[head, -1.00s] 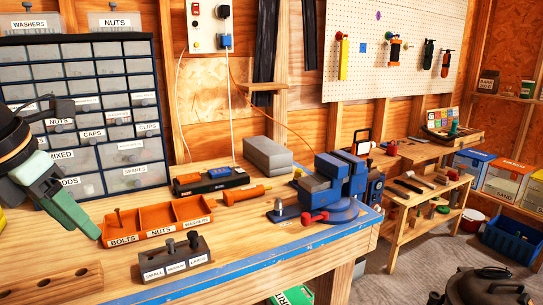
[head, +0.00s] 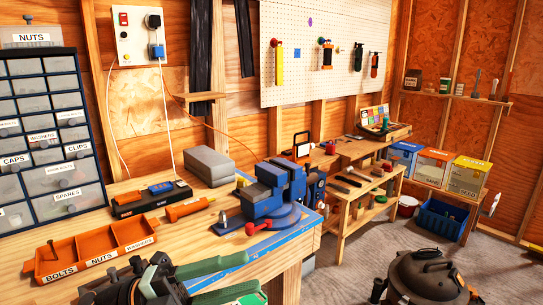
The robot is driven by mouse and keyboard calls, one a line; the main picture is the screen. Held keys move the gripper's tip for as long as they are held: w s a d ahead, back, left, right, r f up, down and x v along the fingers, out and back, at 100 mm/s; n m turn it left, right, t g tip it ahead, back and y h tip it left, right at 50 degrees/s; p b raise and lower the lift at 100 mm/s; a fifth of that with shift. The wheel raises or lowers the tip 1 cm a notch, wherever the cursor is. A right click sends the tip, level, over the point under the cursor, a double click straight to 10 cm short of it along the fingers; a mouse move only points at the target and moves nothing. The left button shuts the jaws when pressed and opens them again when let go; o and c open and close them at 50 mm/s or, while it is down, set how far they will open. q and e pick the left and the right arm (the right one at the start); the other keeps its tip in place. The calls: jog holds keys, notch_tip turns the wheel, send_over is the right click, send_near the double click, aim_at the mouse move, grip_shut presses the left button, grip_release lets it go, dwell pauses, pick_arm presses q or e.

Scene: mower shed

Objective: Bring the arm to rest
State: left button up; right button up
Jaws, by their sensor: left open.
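My left gripper (head: 250,273) is at the bottom of the head view, low over the front edge of the workbench (head: 95,220). Its two green fingers point right and stand apart, with nothing seen between them. The dark wrist covers part of the bench front. An orange tray (head: 90,262) labelled bolts, nuts and washers lies just left of and beyond the gripper, with a bolt in its left compartment. My right gripper is not in view.
A blue vise (head: 275,195) stands on the bench corner beyond the gripper. An orange-handled tool (head: 187,209) and a grey block (head: 208,166) lie behind. A drawer cabinet (head: 55,150) stands left. A dark round vacuum (head: 428,278) sits on the open floor at right.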

pick_arm(q)
jog(key=w+a+f+n+t+y+p, duration=0.1)
jog(key=w+a+f+n+t+y, duration=0.4)
jog(key=f+n+t, duration=0.55)
jog(key=w+a+f+n+t+y+p, duration=0.15)
jog(key=f+n+t+y, duration=0.5)
jog(key=n, duration=0.65)
jog(key=s+a+f+n+g+y, duration=0.2)
jog(key=s+f+n+g+y, duration=0.1)
jog(key=s+f, duration=0.6)
jog(key=s+a+f+n+g+y, duration=0.3)
jog(key=s+f+g, duration=0.4)
jog(key=f, duration=0.9)
jog(key=s+n+y, duration=0.1)
jog(key=s+n, duration=0.1)
jog(key=shift+s, duration=0.4)
jog(key=shift+n, duration=0.25)
